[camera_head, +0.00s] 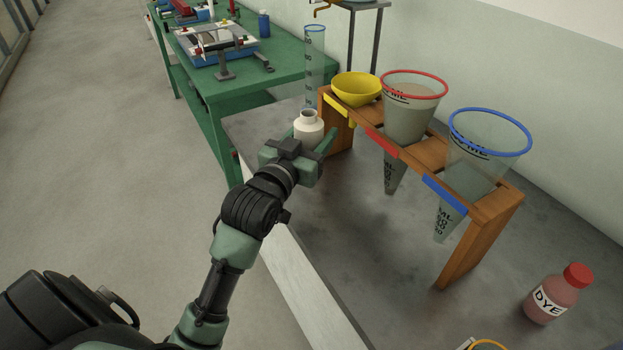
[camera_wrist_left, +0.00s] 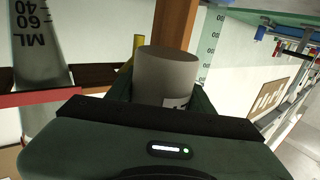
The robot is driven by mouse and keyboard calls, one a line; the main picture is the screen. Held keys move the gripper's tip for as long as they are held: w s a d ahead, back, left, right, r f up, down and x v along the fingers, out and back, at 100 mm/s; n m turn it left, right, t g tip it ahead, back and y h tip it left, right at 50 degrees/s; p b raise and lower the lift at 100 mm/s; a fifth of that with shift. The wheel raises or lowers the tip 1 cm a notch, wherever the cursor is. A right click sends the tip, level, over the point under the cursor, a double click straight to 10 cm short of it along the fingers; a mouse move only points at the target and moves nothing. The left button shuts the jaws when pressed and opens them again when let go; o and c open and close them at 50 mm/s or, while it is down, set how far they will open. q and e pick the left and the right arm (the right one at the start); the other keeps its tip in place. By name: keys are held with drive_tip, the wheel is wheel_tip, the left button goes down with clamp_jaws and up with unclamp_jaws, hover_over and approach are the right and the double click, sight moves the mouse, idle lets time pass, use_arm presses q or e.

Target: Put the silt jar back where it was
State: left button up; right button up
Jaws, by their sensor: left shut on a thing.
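The silt jar appears to be the pale cream jar (camera_head: 309,125) with a narrow neck. It is upright at the far left end of the grey bench, beside the wooden rack's yellow-marked end. My left gripper (camera_head: 304,148) is shut around its lower body. In the left wrist view the jar (camera_wrist_left: 165,75) looks like a grey cylinder between the fingers, with part of a label showing. The gripper hides its base in the head view, so I cannot tell whether it touches the bench. My right gripper is not in view.
The wooden rack (camera_head: 478,208) holds a yellow bowl-like funnel (camera_head: 357,88), a red-rimmed cone (camera_head: 412,110) and a blue-rimmed cone (camera_head: 488,150). A graduated cylinder (camera_head: 314,60) stands just behind the jar. Bare bench (camera_head: 345,235) lies before the rack.

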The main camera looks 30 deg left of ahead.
use_arm(q)
wheel_tip(320, 180, down, 7)
drive_tip(key=shift+f+b, duration=0.1)
drive_tip(key=shift+b, duration=0.2)
wheel_tip(320, 180, down, 4)
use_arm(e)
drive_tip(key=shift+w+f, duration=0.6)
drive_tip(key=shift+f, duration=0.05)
use_arm(q)
drive_tip(key=shift+f+b, duration=0.1)
drive_tip(key=shift+b, duration=0.2)
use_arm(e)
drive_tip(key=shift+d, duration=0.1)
use_arm(q)
drive_tip(key=o, duration=1.5)
drive_tip(key=shift+f, duration=0.1)
